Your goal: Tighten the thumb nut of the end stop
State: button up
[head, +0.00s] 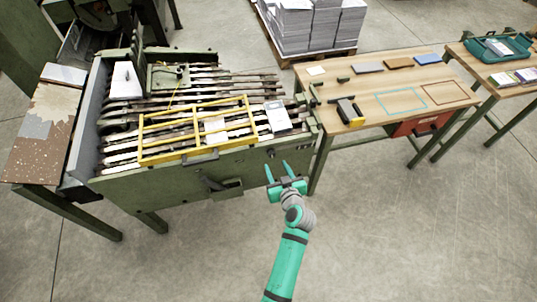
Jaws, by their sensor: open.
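My gripper (277,168) is at the front right of the green gathering machine (235,167). Its two teal fingers are spread apart and point up toward the machine, with nothing visible between them. A small dark knob (271,153) on the machine's front panel shows just beyond the fingertips. A green upright fitting (165,80) with small parts on it stands at the machine's back left. The end stop and its thumb nut are too small to identify for sure in this view.
A yellow guard frame (195,111) lies over the machine's bars. A dark handle and bracket (228,190) stick out of its front panel. A wooden bench (350,101) with a yellow-and-black tool (350,111) stands to the right. The concrete floor in front is clear.

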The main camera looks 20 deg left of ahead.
aim_at(272, 155)
jog(key=x, duration=0.7)
jog(key=shift+w+d+f, duration=0.15)
jog(key=shift+w+d, duration=0.1)
jog(key=shift+d, duration=0.15)
jog(key=shift+w+a+f, duration=0.1)
jog(key=shift+w+a, duration=0.15)
jog(key=shift+a, duration=0.2)
